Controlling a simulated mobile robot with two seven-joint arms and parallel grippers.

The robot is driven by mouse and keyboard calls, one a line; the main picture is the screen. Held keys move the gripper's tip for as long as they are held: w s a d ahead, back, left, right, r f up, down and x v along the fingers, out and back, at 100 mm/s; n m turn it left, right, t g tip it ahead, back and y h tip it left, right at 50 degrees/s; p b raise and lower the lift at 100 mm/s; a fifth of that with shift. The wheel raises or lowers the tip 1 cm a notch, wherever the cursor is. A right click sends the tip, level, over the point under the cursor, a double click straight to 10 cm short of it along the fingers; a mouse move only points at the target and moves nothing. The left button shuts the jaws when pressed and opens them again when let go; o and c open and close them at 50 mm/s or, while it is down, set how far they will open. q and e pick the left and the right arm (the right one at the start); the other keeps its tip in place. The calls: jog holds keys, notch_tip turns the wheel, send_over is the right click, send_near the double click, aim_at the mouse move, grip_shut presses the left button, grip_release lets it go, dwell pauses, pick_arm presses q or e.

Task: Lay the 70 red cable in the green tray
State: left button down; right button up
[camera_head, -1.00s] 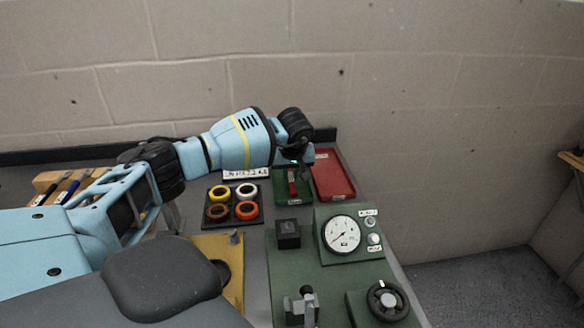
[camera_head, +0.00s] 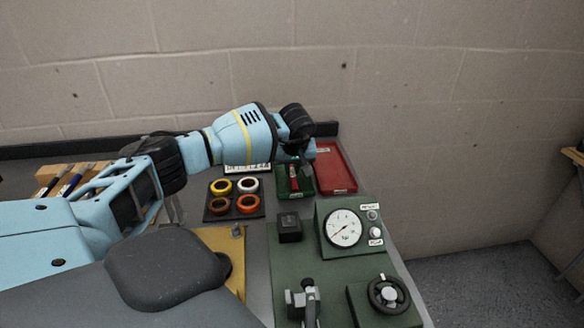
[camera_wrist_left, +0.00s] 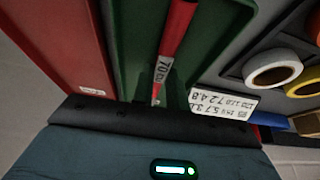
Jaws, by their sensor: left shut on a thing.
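The green tray (camera_head: 307,191) stands at the back of the bench, and part of it shows in the left wrist view (camera_wrist_left: 130,40). The red cable (camera_head: 294,182) shows as a straight red length over the tray. In the left wrist view the red cable (camera_wrist_left: 177,28) carries a white label reading 70. My left gripper (camera_head: 303,165) is above the tray's back part, shut on the cable near one end. The fingertips are mostly hidden by the wrist. I cannot tell whether the cable touches the tray floor. My right gripper is out of view.
A red tray (camera_head: 336,172) stands right beside the green one. A dark holder with several coloured rings (camera_head: 248,204) is to the left. A black block (camera_head: 289,228) and a gauge box (camera_head: 343,228) stand in front. The wall is close behind.

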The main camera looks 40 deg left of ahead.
pick_arm(q)
jog(key=shift+f, duration=0.25)
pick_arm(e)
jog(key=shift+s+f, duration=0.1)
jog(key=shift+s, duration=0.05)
pick_arm(q)
jog(key=c, duration=1.3)
grip_release()
jog(key=shift+r+p, duration=1.2)
jog(key=shift+r, duration=2.4)
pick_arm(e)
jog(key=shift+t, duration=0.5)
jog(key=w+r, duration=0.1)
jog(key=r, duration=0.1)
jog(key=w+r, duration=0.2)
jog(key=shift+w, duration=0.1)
pick_arm(q)
jog(key=shift+f, duration=0.15)
